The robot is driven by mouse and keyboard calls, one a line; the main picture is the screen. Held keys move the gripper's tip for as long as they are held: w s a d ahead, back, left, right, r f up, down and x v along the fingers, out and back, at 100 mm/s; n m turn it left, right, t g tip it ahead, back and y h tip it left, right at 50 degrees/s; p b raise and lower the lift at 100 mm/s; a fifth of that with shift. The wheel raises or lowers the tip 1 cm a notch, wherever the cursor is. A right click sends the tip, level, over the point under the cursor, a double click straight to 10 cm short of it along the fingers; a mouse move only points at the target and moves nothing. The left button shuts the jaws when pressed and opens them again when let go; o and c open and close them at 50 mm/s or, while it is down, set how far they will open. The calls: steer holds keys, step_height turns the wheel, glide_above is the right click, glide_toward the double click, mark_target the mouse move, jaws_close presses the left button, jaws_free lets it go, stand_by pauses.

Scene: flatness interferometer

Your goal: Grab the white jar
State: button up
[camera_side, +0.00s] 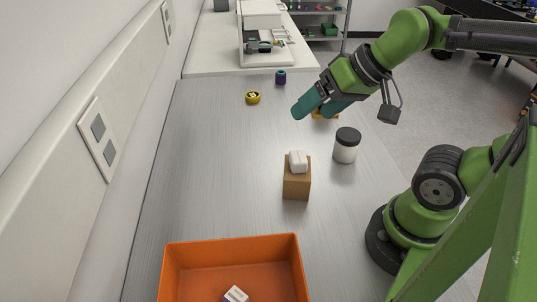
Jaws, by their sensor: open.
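The white jar (345,149) has a black lid and stands upright on the grey table, right of the middle. My gripper (316,108) has teal fingers and is open. It is in the air above the table, behind the jar and a little to its left, apart from it.
A brown block (297,185) with a white item (298,161) on top stands in front left of the jar. An orange bin (232,246) holding a small white item (235,294) is at the front. A yellow round object (253,98) and a dark purple one (280,77) sit farther back. The left table area is clear.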

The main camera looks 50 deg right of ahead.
steer(key=o, duration=0.3)
steer(key=shift+o, duration=0.2)
steer(key=n+g+h, duration=0.2)
steer(key=n+g, duration=0.5)
steer(key=n, duration=0.2)
glide_above(349, 134)
step_height(349, 134, down, 6)
step_height(349, 134, down, 16)
steer(key=shift+r, duration=0.1)
